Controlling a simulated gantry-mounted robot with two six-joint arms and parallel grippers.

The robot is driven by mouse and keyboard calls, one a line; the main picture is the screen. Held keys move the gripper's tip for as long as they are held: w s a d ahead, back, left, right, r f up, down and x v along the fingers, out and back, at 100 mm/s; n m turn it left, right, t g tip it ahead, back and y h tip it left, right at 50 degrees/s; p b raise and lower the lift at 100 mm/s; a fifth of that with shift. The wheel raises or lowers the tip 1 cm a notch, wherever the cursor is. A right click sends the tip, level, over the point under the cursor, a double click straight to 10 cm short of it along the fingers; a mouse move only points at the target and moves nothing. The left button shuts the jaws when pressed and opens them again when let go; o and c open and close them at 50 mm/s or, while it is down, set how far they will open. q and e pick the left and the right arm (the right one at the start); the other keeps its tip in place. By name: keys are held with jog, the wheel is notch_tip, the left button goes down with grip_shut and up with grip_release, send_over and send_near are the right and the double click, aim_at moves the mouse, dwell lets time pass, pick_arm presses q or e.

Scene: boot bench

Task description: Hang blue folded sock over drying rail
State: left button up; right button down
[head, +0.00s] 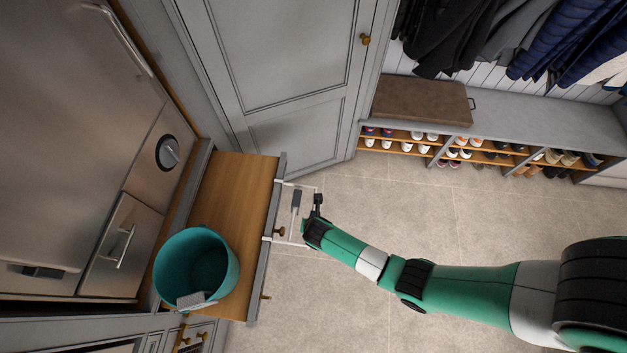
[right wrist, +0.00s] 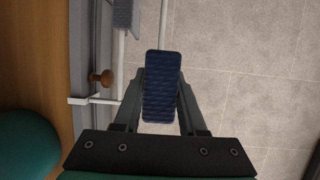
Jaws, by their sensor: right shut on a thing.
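The blue folded sock (right wrist: 162,88) is gripped between the two fingers of my right gripper (head: 318,204); it is a dark, ribbed, upright rectangle in the right wrist view. The white drying rail (right wrist: 119,52) sticks out from the front of the wooden-topped counter; its bracket also shows in the head view (head: 272,239). My right gripper is at the rail's outer side. In the right wrist view the sock's far end overlaps the line of the outer bar; I cannot tell whether they touch. My left gripper is not in view.
A grey folded piece (head: 296,200) hangs on the rail beside my gripper. A wooden knob (right wrist: 103,78) sits on the counter front. A teal bucket (head: 229,262) with a grey cloth (head: 193,300) at its rim stands on the counter (head: 237,187). The tiled floor is clear.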

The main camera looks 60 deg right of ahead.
jog(key=shift+f, duration=0.1)
notch_tip(320, 180, down, 10)
jog(key=b, duration=0.8)
dwell(1.5)
jog(key=shift+c, duration=2)
grip_release()
jog(key=p+v, duration=0.4)
jog(key=v, duration=0.8)
